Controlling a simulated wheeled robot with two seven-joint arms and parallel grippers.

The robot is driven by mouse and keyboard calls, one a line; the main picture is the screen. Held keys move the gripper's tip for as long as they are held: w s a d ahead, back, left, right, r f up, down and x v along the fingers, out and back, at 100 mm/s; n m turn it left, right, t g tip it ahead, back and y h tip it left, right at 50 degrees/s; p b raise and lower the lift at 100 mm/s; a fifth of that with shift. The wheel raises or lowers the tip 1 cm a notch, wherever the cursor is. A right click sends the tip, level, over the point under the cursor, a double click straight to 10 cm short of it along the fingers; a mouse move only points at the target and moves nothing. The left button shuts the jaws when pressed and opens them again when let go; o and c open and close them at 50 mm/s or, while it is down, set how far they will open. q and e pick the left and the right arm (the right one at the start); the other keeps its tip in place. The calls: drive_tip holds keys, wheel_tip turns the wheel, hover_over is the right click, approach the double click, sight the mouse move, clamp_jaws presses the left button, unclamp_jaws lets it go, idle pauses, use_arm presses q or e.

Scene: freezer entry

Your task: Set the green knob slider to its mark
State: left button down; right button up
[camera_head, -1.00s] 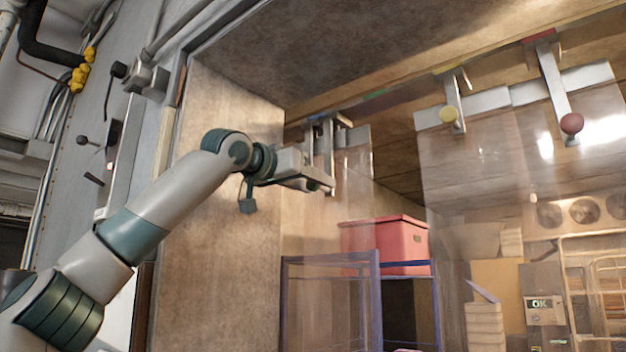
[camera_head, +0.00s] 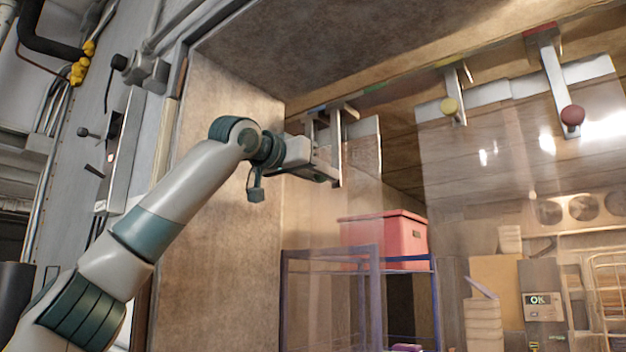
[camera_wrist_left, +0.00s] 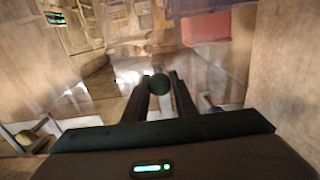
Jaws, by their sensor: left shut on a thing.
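The green knob (camera_wrist_left: 159,84) shows in the left wrist view between the two fingers of my left gripper (camera_wrist_left: 160,90). In the head view, the gripper (camera_head: 332,174) is at the lower end of the slider's hanging bar (camera_head: 337,147) and hides the knob. The gripper is shut on the knob. The slider hangs from the overhead rail (camera_head: 405,78) at its left part, with a clear strip curtain below it. The rail carries small coloured patches. The slider's exact position against a green mark is hard to tell. My right gripper is not in view.
To the right, a yellow knob slider (camera_head: 449,106) and a red knob slider (camera_head: 572,116) hang on the same rail. A brown wall panel (camera_head: 225,210) stands left of the slider. A red box (camera_head: 385,238) sits on a blue-framed rack behind the clear strips.

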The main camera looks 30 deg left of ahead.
use_arm(q)
drive_tip(key=d+b, duration=0.3)
drive_tip(key=d, duration=0.8)
drive_tip(key=shift+s+d, duration=0.2)
drive_tip(key=shift+s, duration=0.25)
drive_tip(key=c, duration=1.5)
unclamp_jaws()
drive_tip(key=shift+a, duration=0.1)
